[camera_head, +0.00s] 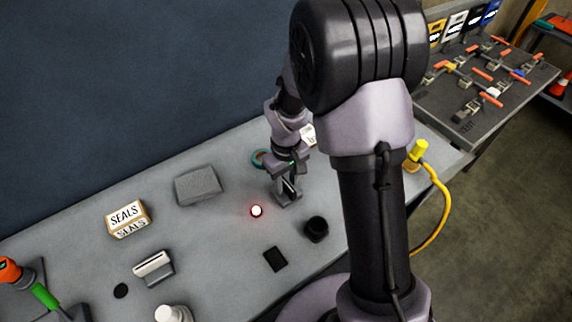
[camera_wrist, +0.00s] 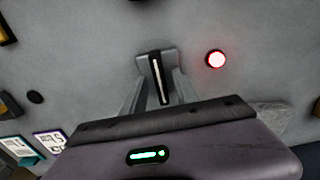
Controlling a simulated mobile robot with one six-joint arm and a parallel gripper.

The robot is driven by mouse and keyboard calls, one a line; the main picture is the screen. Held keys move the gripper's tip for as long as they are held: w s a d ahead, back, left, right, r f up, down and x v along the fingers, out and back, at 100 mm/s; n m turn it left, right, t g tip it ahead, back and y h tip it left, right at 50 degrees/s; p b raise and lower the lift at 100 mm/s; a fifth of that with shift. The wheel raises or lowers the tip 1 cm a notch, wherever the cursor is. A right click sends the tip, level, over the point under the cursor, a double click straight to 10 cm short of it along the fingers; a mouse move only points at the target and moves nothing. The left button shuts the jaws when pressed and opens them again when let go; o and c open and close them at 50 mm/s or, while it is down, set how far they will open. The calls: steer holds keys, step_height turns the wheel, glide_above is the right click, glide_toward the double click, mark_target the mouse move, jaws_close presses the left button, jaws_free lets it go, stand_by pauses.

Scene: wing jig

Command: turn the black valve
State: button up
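The black valve (camera_wrist: 160,80) shows in the wrist view as a narrow black handle with a pale stripe, on a small grey block. It lies nearly upright in the picture. My gripper (camera_wrist: 160,92) has a finger on either side of the handle, with what looks like a gap on both sides. In the head view my gripper (camera_head: 287,186) points down over the grey block (camera_head: 286,202), and only a bit of the black handle shows between its fingers. Whether a finger touches the handle is hidden.
A lit red button (camera_head: 256,211) sits close beside the valve, also in the wrist view (camera_wrist: 216,59). A black cylinder (camera_head: 316,230) and a flat black rectangle (camera_head: 275,259) lie nearer the front. A grey box (camera_head: 198,186) and a SEALS box (camera_head: 127,219) stand left.

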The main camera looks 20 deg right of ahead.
mark_target(286, 183)
step_height(286, 183, up, 16)
steer(key=p, duration=0.4)
steer(key=shift+r, duration=0.2)
